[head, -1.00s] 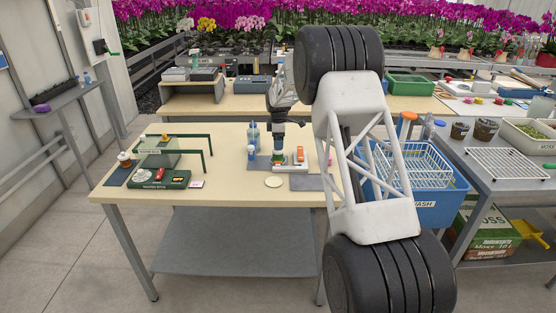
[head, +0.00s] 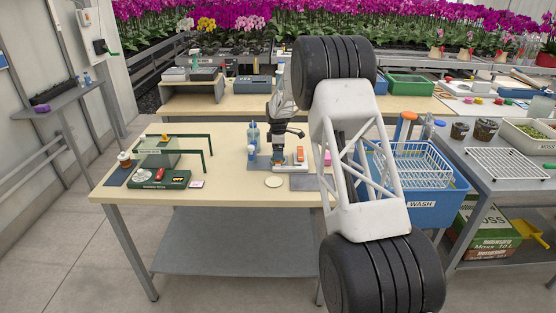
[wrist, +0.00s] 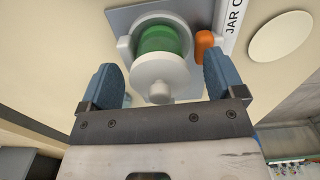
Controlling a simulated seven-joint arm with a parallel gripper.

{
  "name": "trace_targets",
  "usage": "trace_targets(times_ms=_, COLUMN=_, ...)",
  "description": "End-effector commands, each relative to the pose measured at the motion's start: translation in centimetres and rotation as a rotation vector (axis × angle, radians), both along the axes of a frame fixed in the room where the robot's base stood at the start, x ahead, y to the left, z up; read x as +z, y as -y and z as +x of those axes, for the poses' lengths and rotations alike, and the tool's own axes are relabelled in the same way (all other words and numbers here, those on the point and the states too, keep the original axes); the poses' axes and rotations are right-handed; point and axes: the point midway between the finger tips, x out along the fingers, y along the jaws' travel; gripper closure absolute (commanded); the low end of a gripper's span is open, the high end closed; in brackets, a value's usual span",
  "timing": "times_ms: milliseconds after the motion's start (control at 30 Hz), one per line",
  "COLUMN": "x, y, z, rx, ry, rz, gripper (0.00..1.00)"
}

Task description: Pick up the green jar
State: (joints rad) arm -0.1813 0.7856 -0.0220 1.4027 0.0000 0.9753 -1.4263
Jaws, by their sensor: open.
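The green jar (wrist: 160,40) shows in the wrist view with a white knobbed lid (wrist: 160,75). It sits at a pale cradle (wrist: 126,46) on a grey mat (wrist: 117,17). My gripper (wrist: 158,80) is open, its two blue-grey fingers apart on either side of the lid; I see no clear contact. In the head view my gripper (head: 278,152) is low over the near table (head: 225,145) at the jar's spot and hides most of the jar.
An orange block (wrist: 204,45) stands close beside the jar, near the right finger; it shows in the head view (head: 300,154). A label strip (wrist: 232,25) and a pale disc (wrist: 281,37) lie beyond it. A clear blue bottle (head: 253,134) stands just left of my gripper.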

Motion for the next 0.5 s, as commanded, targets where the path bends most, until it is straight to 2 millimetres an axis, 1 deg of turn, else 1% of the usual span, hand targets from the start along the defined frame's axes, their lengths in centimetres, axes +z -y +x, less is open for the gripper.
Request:
trace_targets(times_ms=167, x=0.01, y=0.0, z=0.0, rx=0.0, ry=0.0, rz=0.0, gripper=0.12)
trace_targets(times_ms=267, x=0.01, y=0.0, z=0.0, rx=0.0, ry=0.0, rz=0.0, gripper=0.26)
trace_targets(times_ms=500, x=0.02, y=0.0, z=0.0, rx=0.0, ry=0.0, rz=0.0, gripper=0.62)
